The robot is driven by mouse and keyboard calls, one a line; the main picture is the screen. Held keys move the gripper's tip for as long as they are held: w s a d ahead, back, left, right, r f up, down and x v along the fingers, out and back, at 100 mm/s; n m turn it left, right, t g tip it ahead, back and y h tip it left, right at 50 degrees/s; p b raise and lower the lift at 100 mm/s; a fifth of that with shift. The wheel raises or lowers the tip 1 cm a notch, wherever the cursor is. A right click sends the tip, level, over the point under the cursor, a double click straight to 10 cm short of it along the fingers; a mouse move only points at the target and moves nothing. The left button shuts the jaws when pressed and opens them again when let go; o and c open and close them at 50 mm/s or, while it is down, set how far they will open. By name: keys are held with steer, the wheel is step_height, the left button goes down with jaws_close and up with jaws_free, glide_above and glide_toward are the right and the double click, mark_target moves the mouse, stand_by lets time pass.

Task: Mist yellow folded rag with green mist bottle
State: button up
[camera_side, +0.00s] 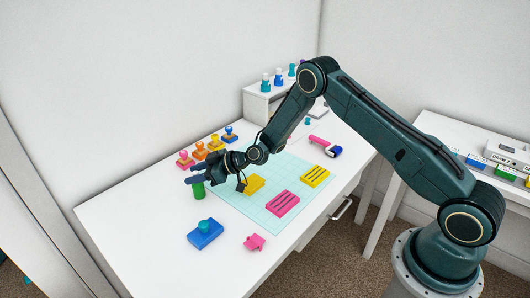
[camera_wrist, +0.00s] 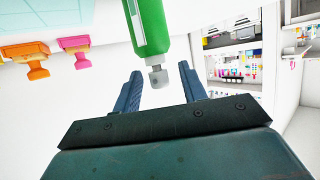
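The green mist bottle (camera_side: 200,191) stands on the white desk at the left of the mat, its top hidden by my gripper (camera_side: 195,174). In the wrist view the green bottle (camera_wrist: 153,28) has a pale grey tip that shows between my two open fingers. The fingers are apart, with gaps on both sides of the tip; none is seen closed on the bottle. A plain yellow piece (camera_side: 254,184), which looks like the folded rag, lies on the pale green mat (camera_side: 250,214), partly hidden behind my wrist.
A pink striped block (camera_side: 282,204) and a yellow striped block (camera_side: 315,176) lie on the mat. Coloured stamps (camera_side: 200,150) stand in a row behind my gripper. A blue block with a teal knob (camera_side: 205,233) and a small pink piece (camera_side: 255,242) are in front.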

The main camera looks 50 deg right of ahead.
steer(key=shift+s+d+r, duration=0.1)
stand_by(0.3)
steer(key=v, duration=1.3)
steer(key=shift+s, duration=0.2)
steer(key=shift+r, duration=0.15)
steer(key=s+a+r+g+h, duration=0.3)
steer(key=s+r+g, duration=0.1)
steer(key=s+r, duration=1.1)
steer(key=s+d+r+m+h, duration=0.2)
steer(key=s+r+m, duration=0.1)
steer(key=s, duration=0.7)
steer(key=s+d+r+m+g+h, duration=0.1)
steer(key=s+d+r+m+h, duration=0.2)
steer(key=s, duration=0.8)
step_height(320, 180, up, 2)
steer(key=shift+r+m, duration=0.2)
steer(key=shift+m, duration=0.5)
